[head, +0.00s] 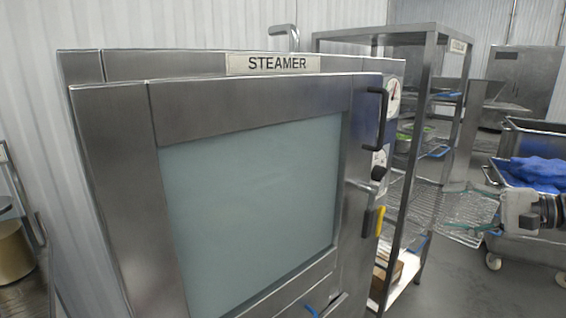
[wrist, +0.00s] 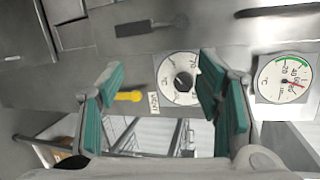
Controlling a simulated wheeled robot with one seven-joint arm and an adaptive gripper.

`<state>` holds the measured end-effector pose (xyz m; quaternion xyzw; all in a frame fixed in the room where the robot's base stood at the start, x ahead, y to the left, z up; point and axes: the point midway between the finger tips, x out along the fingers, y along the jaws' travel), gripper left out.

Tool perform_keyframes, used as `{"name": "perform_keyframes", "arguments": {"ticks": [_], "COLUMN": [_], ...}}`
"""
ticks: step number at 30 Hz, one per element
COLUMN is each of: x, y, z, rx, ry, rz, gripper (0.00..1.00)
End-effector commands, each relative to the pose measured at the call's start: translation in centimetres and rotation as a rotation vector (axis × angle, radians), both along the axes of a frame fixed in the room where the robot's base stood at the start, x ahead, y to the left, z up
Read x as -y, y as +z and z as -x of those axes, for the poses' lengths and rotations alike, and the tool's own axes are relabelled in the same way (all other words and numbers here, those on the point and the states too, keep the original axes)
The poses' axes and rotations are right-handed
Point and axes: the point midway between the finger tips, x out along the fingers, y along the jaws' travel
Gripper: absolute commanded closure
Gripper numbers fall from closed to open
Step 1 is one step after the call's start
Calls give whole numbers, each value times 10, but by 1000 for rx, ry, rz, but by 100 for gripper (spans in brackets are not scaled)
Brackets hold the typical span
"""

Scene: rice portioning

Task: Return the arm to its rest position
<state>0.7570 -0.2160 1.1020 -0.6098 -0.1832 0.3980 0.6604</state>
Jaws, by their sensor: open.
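My gripper (wrist: 161,72) shows in the wrist view with its two teal-padded fingers wide apart. It is open, with nothing between the pads. Beyond the fingers is the front of the steamer, with a black knob (wrist: 184,82), a yellow lever (wrist: 125,97) and a round gauge (wrist: 289,77). The gap to the panel is hard to judge. In the head view the steamer (head: 110,170) fills the left and middle, and its large glass-fronted door appears closed.
A steel rack (head: 425,130) with wire shelves stands right of the steamer. A wheeled steel cart (head: 530,255) with blue cloth (head: 538,172) is at the far right. A brown pot (head: 12,252) sits on a shelf at left. Grey floor shows between rack and cart.

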Motion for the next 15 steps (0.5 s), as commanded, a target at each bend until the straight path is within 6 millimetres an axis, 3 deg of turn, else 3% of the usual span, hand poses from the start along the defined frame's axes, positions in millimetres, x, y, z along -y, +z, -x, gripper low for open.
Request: {"name": "perform_keyframes", "arguments": {"ticks": [5,8,12,15], "x": [-63,-106,-159,-187], "y": [12,19,26,30], "z": [16,37,78,110], "rx": [-95,-162,-245,-281], "ry": [123,211,324,388], "rz": [127,239,430,572], "gripper": [41,41,41,41]}}
